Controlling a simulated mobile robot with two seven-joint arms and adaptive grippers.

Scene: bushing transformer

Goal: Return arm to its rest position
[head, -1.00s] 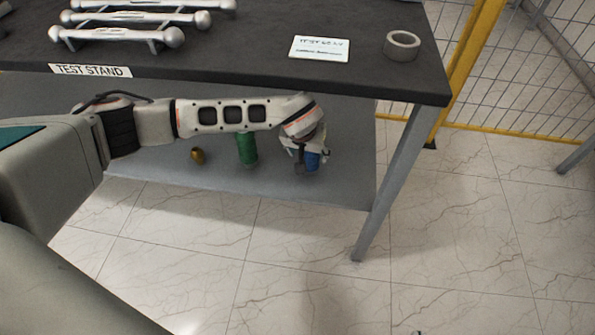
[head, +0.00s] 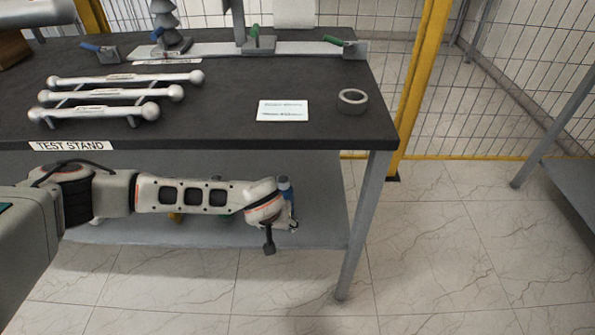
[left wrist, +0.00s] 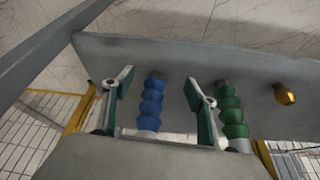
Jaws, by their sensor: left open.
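My left arm (head: 195,195) reaches in from the left, in front of the lower shelf under the test stand. Its gripper (head: 280,232) is open and empty in the head view. In the left wrist view the two fingers of the left gripper (left wrist: 160,84) stand apart, with a blue ribbed bushing (left wrist: 150,103) showing between them. I cannot tell how far apart they are in depth. The blue bushing (head: 284,187) also shows just behind the wrist in the head view. My right gripper is not in view.
A green bushing (left wrist: 232,110) and a brass-coloured piece (left wrist: 284,93) stand on the shelf (left wrist: 180,55). The black tabletop (head: 225,85) above holds silver rods (head: 110,95), a white card (head: 283,110) and a tape roll (head: 352,101). Open floor (head: 440,260) lies right.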

